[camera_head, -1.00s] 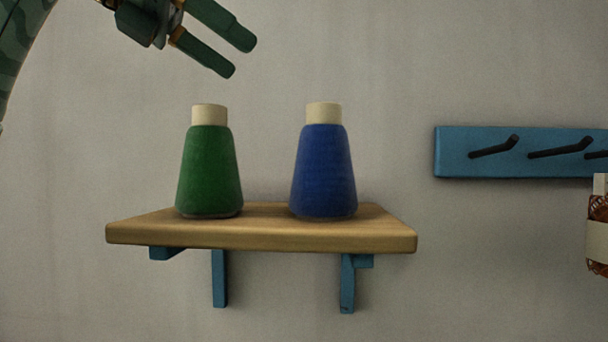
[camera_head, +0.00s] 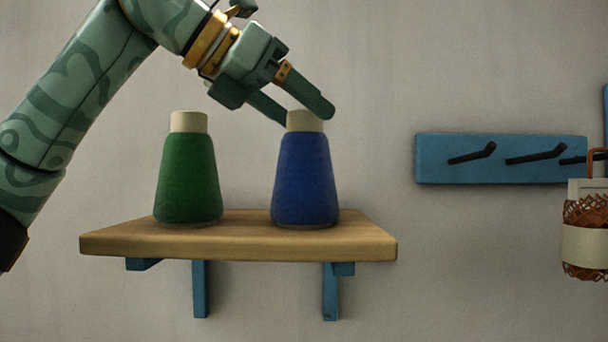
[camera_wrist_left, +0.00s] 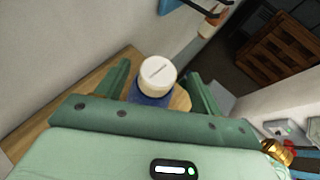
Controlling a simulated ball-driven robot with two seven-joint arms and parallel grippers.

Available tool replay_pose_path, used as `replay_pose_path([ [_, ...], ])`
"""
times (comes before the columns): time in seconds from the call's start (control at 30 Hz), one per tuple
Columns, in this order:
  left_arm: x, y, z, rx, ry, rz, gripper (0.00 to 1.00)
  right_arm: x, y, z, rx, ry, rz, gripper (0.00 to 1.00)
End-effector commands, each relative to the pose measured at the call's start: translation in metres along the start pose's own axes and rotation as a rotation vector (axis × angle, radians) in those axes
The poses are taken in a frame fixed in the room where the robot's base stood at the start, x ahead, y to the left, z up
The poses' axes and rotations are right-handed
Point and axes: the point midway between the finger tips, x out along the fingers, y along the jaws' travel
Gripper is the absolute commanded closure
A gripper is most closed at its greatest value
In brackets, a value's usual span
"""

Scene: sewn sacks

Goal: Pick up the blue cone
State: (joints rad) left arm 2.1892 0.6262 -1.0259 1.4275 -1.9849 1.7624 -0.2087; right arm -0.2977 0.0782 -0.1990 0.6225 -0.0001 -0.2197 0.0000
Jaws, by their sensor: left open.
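The blue cone (camera_head: 303,180) stands upright on the right part of a wooden shelf (camera_head: 150,243). It has a cream-coloured top. My left gripper (camera_head: 306,112) is open at the top of the blue cone, its fingers pointing down and to the right. In the left wrist view the cone's pale top (camera_wrist_left: 157,76) shows between the two spread fingers, with some of its blue body (camera_wrist_left: 150,99) below. The fingers do not appear closed on it. My right gripper is not in view.
A green cone (camera_head: 188,180) with a cream top stands left of the blue one, with a gap between them. A blue rail with black pegs (camera_head: 500,171) is on the wall to the right. A brown woven item (camera_head: 585,235) hangs at the right edge.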

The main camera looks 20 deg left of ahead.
Motion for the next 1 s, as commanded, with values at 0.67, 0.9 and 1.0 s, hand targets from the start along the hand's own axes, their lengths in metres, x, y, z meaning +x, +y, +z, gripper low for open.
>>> replay_pose_path([
  [0.67,0.018,0.001,-0.001,-0.001,0.0,-0.001,1.0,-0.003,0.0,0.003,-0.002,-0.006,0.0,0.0],
  [0.9,0.018,0.001,0.001,-0.001,0.002,-0.001,1.0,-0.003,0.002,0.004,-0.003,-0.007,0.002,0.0],
  [1.0,0.015,0.001,0.006,-0.002,0.001,0.0,1.0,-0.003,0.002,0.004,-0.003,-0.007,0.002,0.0],
])
